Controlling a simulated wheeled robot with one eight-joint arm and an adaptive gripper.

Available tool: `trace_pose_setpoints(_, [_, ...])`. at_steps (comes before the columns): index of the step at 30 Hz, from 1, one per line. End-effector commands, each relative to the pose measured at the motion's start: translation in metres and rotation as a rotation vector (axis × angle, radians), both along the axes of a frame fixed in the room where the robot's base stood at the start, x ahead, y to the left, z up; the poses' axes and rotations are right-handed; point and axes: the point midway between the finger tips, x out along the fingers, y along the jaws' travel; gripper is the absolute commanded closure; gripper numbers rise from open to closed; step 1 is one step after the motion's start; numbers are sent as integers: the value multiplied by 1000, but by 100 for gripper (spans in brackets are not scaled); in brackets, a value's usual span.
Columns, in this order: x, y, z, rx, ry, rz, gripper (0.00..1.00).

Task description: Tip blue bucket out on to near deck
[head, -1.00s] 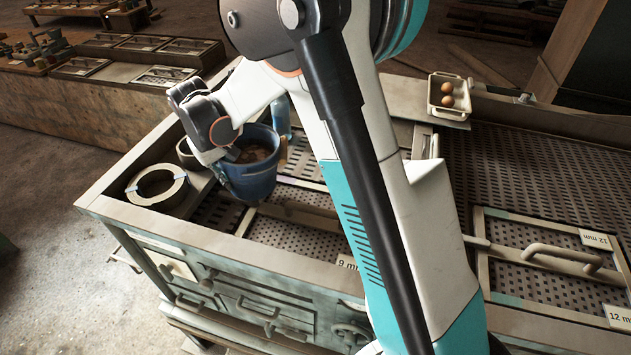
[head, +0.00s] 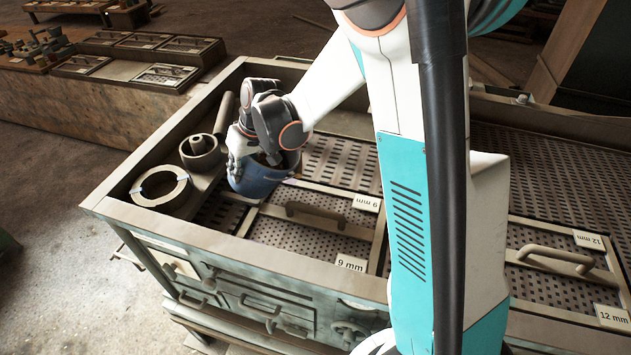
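The blue bucket (head: 262,181) is at the left end of the deck, beside the 9 mm panel. My gripper (head: 241,150) is at its upper left side and appears shut on its rim. The gripper and wrist cover most of the bucket's mouth; a little brown content shows at the rim. I cannot tell the bucket's exact tilt, or whether its base touches the deck. The near deck is not marked by name; the perforated panel with the 9 mm labels (head: 289,236) lies to the right of and in front of the bucket, with no spilled contents visible on it.
A pale ring (head: 146,198) and a round cup-like part (head: 199,152) sit left of the bucket. A raised handle (head: 315,214) crosses the 9 mm panel. A 12 mm panel handle (head: 555,259) lies right, beyond my arm. The deck's front rim (head: 230,250) is raised.

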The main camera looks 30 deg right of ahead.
Motion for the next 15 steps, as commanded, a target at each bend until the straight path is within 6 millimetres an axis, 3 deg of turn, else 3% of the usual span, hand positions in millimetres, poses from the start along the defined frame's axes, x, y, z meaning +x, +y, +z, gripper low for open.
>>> trace_pose_setpoints(15, [-10, -22, 15, 233, -114, -1, 100])
